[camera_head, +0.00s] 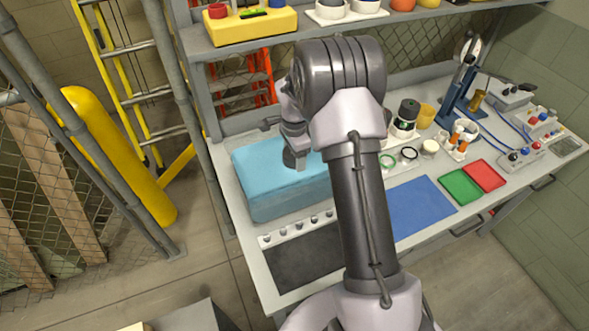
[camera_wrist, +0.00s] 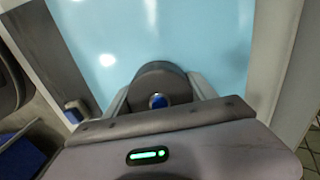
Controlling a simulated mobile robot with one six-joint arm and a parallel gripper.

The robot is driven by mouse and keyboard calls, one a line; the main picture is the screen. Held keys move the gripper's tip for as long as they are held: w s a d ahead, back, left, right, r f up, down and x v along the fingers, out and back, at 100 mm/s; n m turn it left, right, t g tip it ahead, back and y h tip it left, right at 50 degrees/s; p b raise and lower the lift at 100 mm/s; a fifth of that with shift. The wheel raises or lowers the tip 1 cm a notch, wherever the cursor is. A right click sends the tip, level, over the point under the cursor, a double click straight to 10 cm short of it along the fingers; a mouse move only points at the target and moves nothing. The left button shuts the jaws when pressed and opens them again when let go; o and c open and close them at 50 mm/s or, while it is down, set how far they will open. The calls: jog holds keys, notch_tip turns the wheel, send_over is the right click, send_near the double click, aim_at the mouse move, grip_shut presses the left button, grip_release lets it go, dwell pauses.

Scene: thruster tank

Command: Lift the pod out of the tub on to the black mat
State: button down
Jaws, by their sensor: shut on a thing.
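The tub (camera_head: 290,204) of light blue water stands on the bench at the left; its pale wall (camera_wrist: 275,50) also shows in the wrist view. My gripper (camera_head: 297,161) reaches down over the tub and is shut on the pod (camera_head: 288,158), a dark rounded body. In the wrist view the pod (camera_wrist: 160,82) sits between the two fingers, with a blue round spot on it. I cannot tell how much of the pod is under the water. The black mat (camera_head: 300,258) lies bare in front of the tub, partly behind my arm.
A white strip with several round knobs (camera_head: 297,228) lies between tub and mat. A blue mat (camera_head: 420,207), a green tray (camera_head: 460,187) and a red tray (camera_head: 485,175) lie to the right. A shelf (camera_head: 245,45) runs above the bench's back.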

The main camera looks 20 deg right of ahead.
notch_tip(320, 180, up, 11)
jog(key=p, duration=0.3)
notch_tip(320, 180, up, 16)
jog(key=p, duration=1.2)
jog(key=shift+f, duration=0.15)
dwell(1.2)
